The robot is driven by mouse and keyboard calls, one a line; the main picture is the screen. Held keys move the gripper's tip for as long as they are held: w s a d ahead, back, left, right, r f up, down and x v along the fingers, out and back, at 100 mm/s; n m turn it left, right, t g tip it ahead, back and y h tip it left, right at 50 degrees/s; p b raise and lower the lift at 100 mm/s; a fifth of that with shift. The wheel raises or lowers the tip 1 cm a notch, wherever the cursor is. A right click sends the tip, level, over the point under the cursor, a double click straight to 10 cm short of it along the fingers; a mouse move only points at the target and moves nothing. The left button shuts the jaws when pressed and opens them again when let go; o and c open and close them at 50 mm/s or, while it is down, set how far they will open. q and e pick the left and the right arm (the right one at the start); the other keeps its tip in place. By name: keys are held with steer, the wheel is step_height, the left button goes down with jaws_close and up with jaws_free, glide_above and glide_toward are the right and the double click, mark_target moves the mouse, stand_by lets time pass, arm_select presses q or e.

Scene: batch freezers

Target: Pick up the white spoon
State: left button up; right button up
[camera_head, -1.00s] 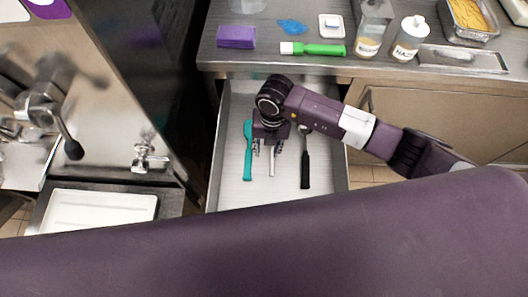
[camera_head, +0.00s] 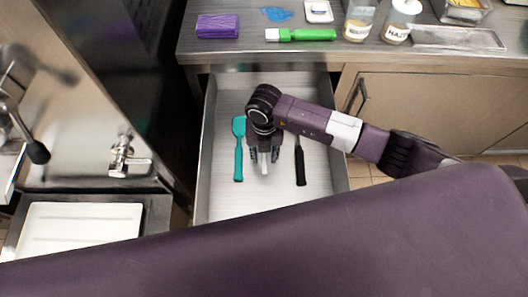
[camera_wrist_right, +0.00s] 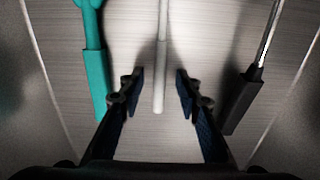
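The white spoon lies in the open drawer (camera_head: 225,200). In the right wrist view its pale handle (camera_wrist_right: 160,75) runs up the middle, and its far end is out of the frame. In the head view only the handle's near end (camera_head: 264,168) shows below my right gripper (camera_head: 264,156); the arm hides the rest. In the right wrist view my right gripper (camera_wrist_right: 158,84) is open, with one finger on each side of the handle and a gap on both sides. My left gripper is not in view.
A teal spatula (camera_head: 239,150) lies left of the spoon, and a black-handled utensil (camera_head: 300,165) lies right of it. The drawer walls enclose them. The counter above holds a purple sponge (camera_head: 218,26), a green-handled brush (camera_head: 305,35) and bottles (camera_head: 398,22).

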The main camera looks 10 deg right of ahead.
steer(key=shift+r, duration=0.1)
steer(key=shift+c, duration=0.4)
jaws_close()
